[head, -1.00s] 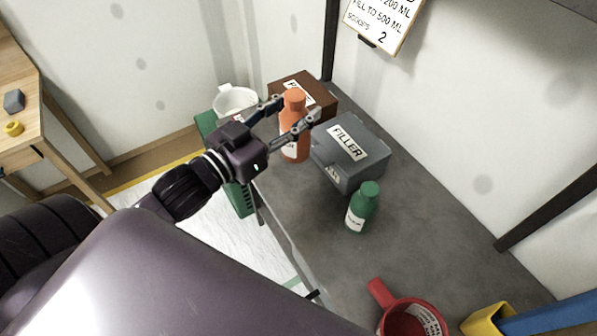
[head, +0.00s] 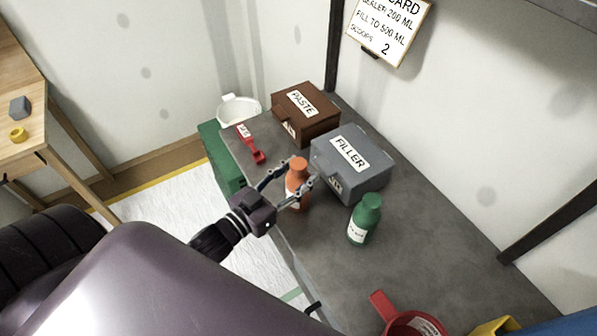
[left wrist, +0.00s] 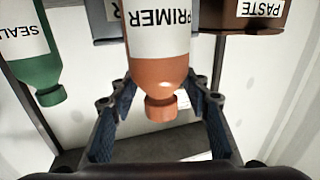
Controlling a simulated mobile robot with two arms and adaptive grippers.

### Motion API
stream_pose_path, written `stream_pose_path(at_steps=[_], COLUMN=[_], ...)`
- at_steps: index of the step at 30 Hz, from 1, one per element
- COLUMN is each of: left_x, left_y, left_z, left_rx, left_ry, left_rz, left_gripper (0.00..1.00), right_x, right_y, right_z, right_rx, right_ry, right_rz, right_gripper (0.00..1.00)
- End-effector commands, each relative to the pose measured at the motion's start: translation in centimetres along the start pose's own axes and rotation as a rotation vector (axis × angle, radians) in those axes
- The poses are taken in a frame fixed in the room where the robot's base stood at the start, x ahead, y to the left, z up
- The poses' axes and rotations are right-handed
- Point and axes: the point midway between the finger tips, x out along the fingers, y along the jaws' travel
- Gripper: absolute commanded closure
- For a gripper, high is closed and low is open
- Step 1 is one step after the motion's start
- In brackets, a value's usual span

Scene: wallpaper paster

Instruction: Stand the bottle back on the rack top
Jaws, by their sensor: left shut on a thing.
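The orange bottle (head: 297,172) with a white PRIMER label is upright between the fingers of my left gripper (head: 298,176), which is shut on it. In the left wrist view the bottle (left wrist: 157,70) appears cap-down between the two blue-padded fingers (left wrist: 158,108). The bottle is over the near edge of the grey top (head: 400,250), in front of the grey FILLER box (head: 352,160). I cannot tell whether its base touches the top. My right gripper is not in view.
A green bottle (head: 364,220) stands close to the right of the orange one. A red pot (head: 408,323) is at the front. Bare top lies right of the green bottle.

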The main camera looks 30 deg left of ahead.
Motion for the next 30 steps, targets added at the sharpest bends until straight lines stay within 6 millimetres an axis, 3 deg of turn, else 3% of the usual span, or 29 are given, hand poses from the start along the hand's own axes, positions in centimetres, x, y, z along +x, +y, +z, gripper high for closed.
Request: stream_pose_path(at_steps=[10, 11, 15, 25, 30], left_x=[0.1, 0.0, 0.0, 0.0, -1.7], left_y=[0.0, 0.0, 0.0, 0.0, 0.0], left_z=[0.1, 0.3, 0.2, -0.1, 0.3], left_rx=[0.001, 0.001, 0.001, 0.001, 0.000], left_ry=[0.005, 0.001, 0.001, 0.001, -0.004], left_rz=[0.001, 0.000, 0.000, 0.000, -0.001], left_gripper=[1.00, 0.55, 0.39, 0.39, 0.39], right_x=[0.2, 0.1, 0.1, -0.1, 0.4], right_y=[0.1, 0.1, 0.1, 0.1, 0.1], right_z=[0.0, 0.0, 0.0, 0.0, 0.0], right_rx=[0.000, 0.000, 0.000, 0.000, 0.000], right_ry=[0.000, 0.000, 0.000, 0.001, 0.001], right_rz=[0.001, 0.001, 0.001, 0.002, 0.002], right_gripper=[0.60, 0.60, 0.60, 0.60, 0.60])
